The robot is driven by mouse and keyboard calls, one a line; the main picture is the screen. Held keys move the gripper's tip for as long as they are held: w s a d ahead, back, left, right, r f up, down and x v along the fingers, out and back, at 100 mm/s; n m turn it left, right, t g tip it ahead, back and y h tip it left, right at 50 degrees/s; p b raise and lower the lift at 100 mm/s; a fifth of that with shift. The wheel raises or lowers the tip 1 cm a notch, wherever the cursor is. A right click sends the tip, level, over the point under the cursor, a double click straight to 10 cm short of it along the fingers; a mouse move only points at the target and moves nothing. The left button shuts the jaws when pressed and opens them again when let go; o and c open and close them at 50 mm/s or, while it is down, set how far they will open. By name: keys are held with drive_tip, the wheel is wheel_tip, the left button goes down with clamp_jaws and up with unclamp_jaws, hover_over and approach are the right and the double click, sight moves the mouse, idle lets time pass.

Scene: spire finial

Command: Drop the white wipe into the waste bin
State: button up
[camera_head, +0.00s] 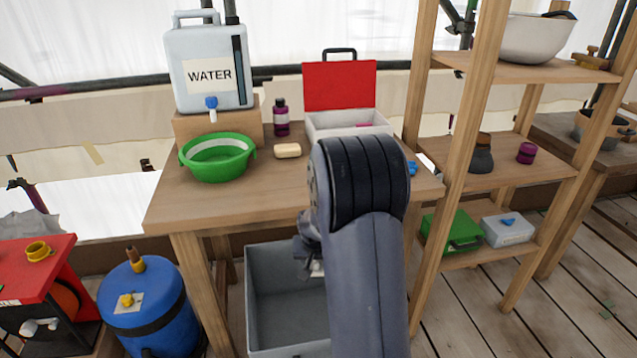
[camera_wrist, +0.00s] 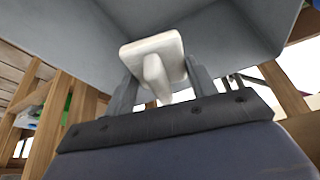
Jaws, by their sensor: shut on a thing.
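My gripper (camera_wrist: 160,82) is shut on the white wipe (camera_wrist: 152,50), which shows as a pale folded piece between the two fingers in the wrist view. The grey waste bin (camera_head: 264,302) stands on the floor under the wooden table in the head view. Its inner grey walls also fill the upper part of the wrist view (camera_wrist: 225,28). In the head view my arm hides most of the gripper and the bin's right side. The gripper is at the bin's opening; its exact depth relative to the rim is unclear.
The table (camera_head: 190,205) overhangs the bin and bears a green basin (camera_head: 217,165), soap (camera_head: 287,151), a water container (camera_head: 207,75) and an open red-lidded box (camera_head: 340,90). A blue drum (camera_head: 150,300) stands left of the bin. Wooden shelves (camera_head: 500,155) stand right.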

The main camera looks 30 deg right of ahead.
wheel_tip(320, 180, down, 5)
drive_tip(key=b, duration=0.3)
drive_tip(key=shift+f, duration=0.1)
drive_tip(key=o, duration=1.1)
drive_tip(key=p+v, duration=0.2)
drive_tip(key=v, duration=0.9)
drive_tip(key=shift+f, duration=0.15)
